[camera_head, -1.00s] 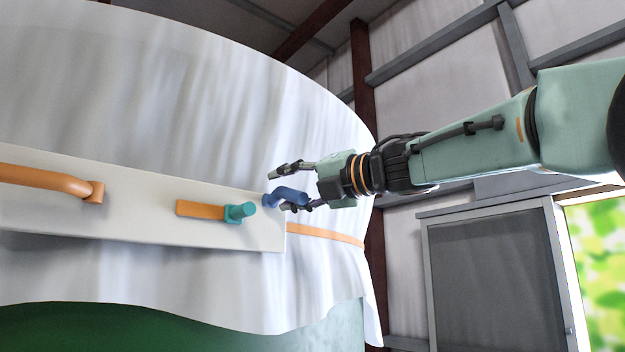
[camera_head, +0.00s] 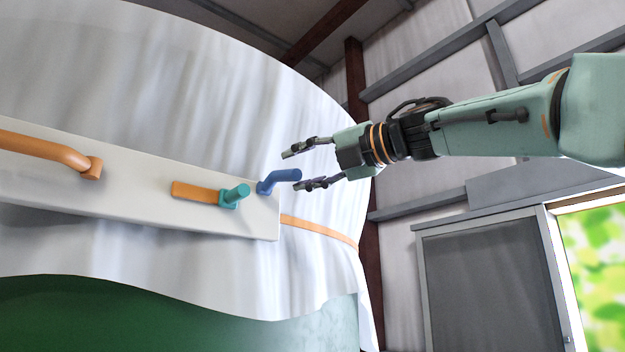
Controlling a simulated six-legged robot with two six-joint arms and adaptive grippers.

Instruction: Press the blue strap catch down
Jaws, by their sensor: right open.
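The blue strap catch (camera_head: 279,180) is a bent blue lever at the right end of a white board (camera_head: 110,202). Its free end points right and slightly up. My right gripper (camera_head: 300,168) comes in from the right, open and empty. Its lower finger is close to the free end of the catch; whether they touch I cannot tell. Its upper finger is above the catch. An orange strap (camera_head: 320,230) runs right from behind the board. My left gripper is not in view.
A teal peg (camera_head: 236,195) with an orange strip (camera_head: 197,192) and an orange handle (camera_head: 50,151) sit on the board. A white cloth (camera_head: 190,75) covers a large green round body (camera_head: 130,315). A grey-framed panel (camera_head: 480,285) stands at right; the space below my arm looks clear.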

